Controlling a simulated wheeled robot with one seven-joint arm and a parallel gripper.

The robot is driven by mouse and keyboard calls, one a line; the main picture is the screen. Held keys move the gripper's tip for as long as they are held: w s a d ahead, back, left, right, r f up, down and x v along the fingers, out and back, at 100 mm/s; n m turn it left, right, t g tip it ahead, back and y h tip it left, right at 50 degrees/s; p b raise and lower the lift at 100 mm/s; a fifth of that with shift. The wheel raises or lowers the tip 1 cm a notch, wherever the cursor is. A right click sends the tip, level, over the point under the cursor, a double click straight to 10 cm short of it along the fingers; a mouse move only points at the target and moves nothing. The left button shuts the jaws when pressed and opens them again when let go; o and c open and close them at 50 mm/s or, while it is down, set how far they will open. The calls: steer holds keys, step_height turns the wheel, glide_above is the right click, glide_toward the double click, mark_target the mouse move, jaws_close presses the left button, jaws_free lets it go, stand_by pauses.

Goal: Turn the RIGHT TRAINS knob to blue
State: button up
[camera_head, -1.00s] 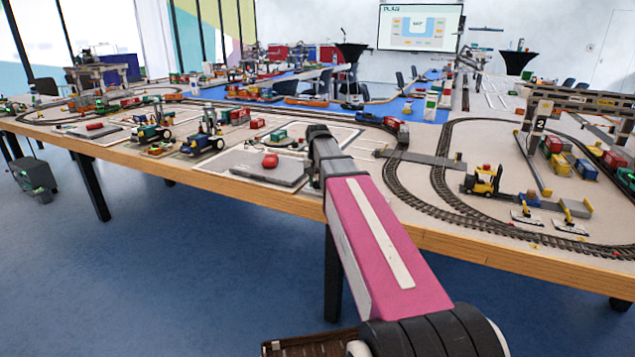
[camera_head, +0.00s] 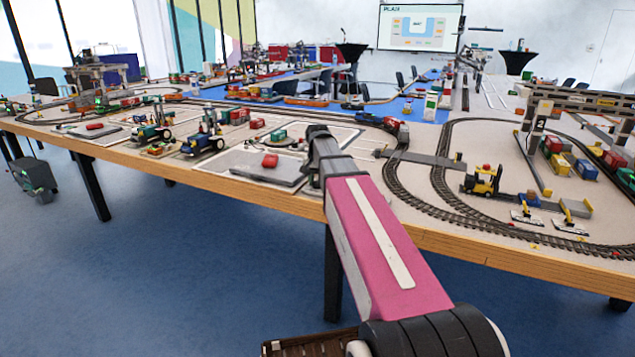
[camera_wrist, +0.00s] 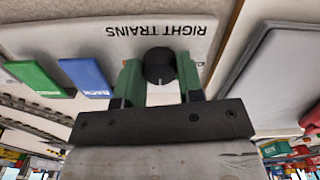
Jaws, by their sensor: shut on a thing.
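In the wrist view a black round knob (camera_wrist: 159,65) with a white pointer line sits on a pale panel (camera_wrist: 70,40). The panel reads RIGHT TRAINS, upside down in this view. The pointer line faces the bottom of the picture, towards my gripper. My gripper (camera_wrist: 160,75) is shut on the knob, with one green finger on each side. In the head view my arm hides the knob and the fingers.
A grey slab (camera_wrist: 275,75) lies to the right of the panel in the wrist view.

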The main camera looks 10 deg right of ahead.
mark_target(317, 182)
steer(key=o, duration=0.9)
steer(key=shift+r, duration=0.1)
step_height(317, 182, up, 11)
steer(key=shift+f, duration=0.15)
steer(key=shift+s, duration=0.1)
